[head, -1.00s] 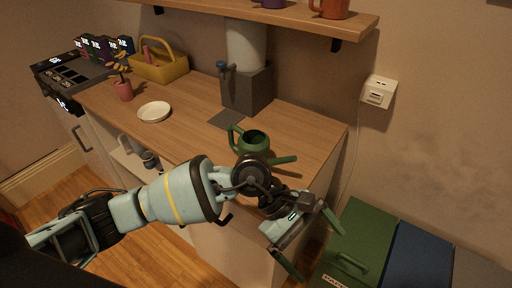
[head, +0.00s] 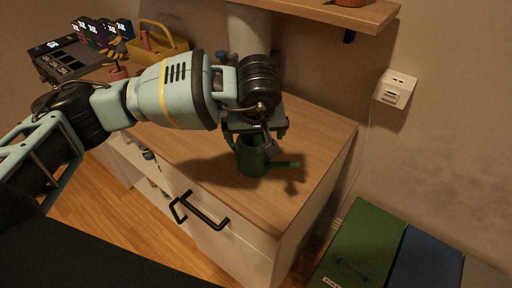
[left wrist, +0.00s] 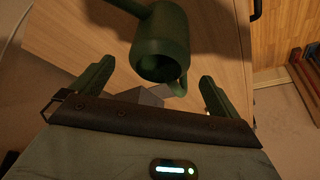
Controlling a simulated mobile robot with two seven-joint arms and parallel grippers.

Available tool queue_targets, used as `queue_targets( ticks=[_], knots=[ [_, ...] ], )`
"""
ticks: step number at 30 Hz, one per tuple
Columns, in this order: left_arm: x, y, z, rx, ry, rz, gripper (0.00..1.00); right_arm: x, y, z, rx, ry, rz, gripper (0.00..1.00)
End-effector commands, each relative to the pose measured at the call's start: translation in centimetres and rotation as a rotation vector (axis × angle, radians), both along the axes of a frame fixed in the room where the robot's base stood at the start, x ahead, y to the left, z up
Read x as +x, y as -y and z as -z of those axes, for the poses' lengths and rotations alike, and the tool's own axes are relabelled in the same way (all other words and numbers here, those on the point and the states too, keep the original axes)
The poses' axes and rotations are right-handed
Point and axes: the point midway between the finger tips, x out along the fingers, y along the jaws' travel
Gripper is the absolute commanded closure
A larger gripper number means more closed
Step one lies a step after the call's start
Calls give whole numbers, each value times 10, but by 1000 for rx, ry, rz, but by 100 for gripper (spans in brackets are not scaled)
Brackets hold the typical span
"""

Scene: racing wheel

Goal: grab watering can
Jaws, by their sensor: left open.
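The green watering can (head: 252,158) stands upright on the wooden counter, its spout pointing right in the head view. My left gripper (head: 256,130) is above and behind the can and partly hides its top. In the left wrist view the can (left wrist: 163,42) lies ahead of the open fingers of my left gripper (left wrist: 155,88), with its round opening facing the camera and its handle (left wrist: 180,85) toward the right finger. The fingers look empty; I cannot tell whether either touches the can. My right gripper is not in view.
The wooden counter (head: 318,140) is clear to the right of the can. A grey dispenser with a white cylinder (head: 248,35) stands behind my arm. A yellow basket (head: 172,45) is at the back left. Green and blue bins (head: 357,240) stand at lower right.

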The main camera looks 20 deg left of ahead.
Motion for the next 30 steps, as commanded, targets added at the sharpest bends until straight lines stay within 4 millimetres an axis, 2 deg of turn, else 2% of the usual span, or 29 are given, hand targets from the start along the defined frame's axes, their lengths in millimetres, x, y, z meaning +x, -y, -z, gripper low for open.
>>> queue_targets(
  ticks=[8, 14, 24, 30],
  knots=[
    [8, -3, 22, -1, -4, 0, 0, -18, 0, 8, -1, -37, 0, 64],
    [10, -4, 26, -1, -2, 0, 0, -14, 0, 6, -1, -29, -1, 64],
    [27, -10, 64, -2, -2, 0, 0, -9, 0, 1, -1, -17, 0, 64],
    [30, -12, 71, -2, -1, 1, 0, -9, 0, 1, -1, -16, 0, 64]
  ],
)
